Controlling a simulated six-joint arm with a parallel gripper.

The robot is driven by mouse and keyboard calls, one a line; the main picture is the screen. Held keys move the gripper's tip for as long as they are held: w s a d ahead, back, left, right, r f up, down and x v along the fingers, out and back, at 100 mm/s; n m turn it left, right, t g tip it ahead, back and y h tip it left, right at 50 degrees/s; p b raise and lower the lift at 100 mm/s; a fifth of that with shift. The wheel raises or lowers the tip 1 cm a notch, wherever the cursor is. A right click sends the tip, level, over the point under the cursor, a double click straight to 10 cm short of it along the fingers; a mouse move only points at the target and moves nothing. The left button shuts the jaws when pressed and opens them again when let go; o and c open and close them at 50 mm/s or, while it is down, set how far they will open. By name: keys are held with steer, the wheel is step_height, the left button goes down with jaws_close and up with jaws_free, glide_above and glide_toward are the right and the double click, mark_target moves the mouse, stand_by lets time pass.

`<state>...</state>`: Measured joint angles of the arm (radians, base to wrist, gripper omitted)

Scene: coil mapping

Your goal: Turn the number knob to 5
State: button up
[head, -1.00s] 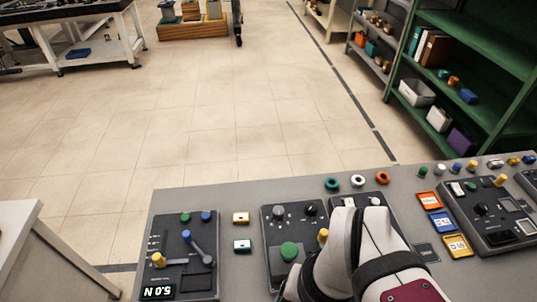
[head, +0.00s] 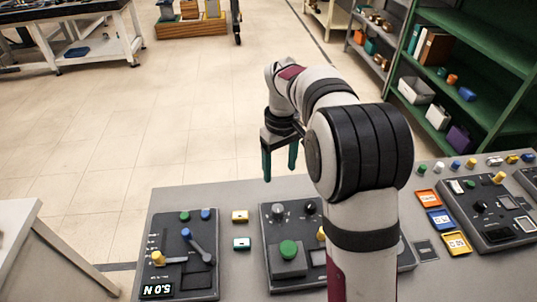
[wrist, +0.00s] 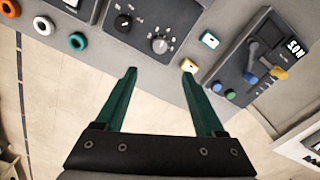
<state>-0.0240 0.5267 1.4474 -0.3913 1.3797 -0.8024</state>
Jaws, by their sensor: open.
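The middle control panel (head: 270,232) carries two knobs along its far edge, a grey one (head: 278,211) and a black one (head: 309,208). In the wrist view they appear as a knob with markings around it (wrist: 160,45) and a second knob (wrist: 122,22). I cannot read either setting, nor tell which is the number knob. My gripper (head: 280,174) is open and empty, its teal fingers pointing down, raised beyond the panel's far edge. In the wrist view, the fingertips (wrist: 159,73) spread below the marked knob, apart from it.
A green button (head: 288,249) is on the same panel. Coloured rings (wrist: 77,41) lie beside the middle panel. My arm hides the panel's right part.

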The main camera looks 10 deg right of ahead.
mark_target(278, 208)
step_height(278, 208, down, 16)
steer(key=shift+r, duration=0.15)
jaws_close()
stand_by(0.3)
